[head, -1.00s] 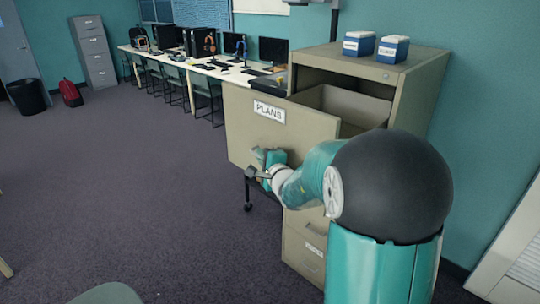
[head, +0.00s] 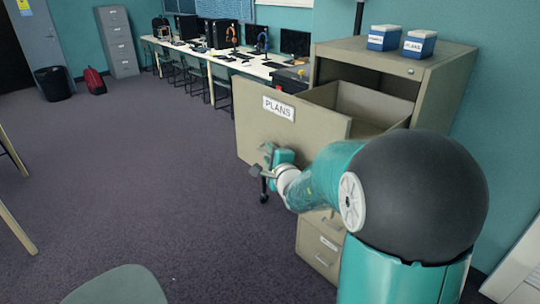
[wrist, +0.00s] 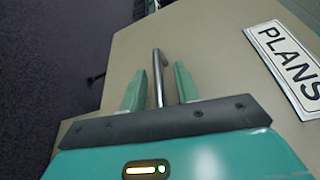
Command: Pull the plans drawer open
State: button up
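The plans drawer (head: 292,128) is the top drawer of the beige filing cabinet (head: 446,90) and stands well out from it, with its inside showing. Its front carries a PLANS label (head: 279,108), which also shows in the wrist view (wrist: 290,62). My gripper (head: 268,168) is at the lower part of the drawer front. In the wrist view, my gripper's two fingers (wrist: 160,85) stand apart on either side of the metal handle (wrist: 158,75). Small gaps show between the handle and both fingers. Whether the handle touches deeper between them cannot be told.
Two small blue-and-white boxes, the left one (head: 383,37) and the right one (head: 419,43), stand on the cabinet top. Lower drawers (head: 322,246) are closed. A computer table (head: 222,62) lines the wall. A green chair (head: 117,286) is at front left. Open carpet lies left.

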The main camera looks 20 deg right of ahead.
jog(key=shift+s+a, duration=0.1)
jog(key=s, duration=1.1)
jog(key=shift+s+a+r, duration=0.25)
jog(key=shift+s+r, duration=0.1)
jog(key=shift+r, duration=0.1)
jog(key=s+a+r+n+g+y, duration=0.1)
jog(key=s+a+n+g+y, duration=0.35)
jog(key=a+n, duration=0.4)
jog(key=s+a+r+n+g+y, duration=0.1)
jog(key=s+a+n+g+y, duration=0.35)
jog(key=a, duration=0.65)
jog(key=s+f+n+g+h, duration=0.2)
jog(key=s+f+n, duration=0.1)
jog(key=s+n, duration=0.4)
jog(key=s+d+r+h, duration=0.1)
jog(key=s+d+h, duration=0.3)
jog(key=d+h, duration=0.2)
jog(key=shift+s+d+n, duration=0.15)
jog(key=shift+d+n, duration=0.25)
jog(key=shift+d, duration=0.75)
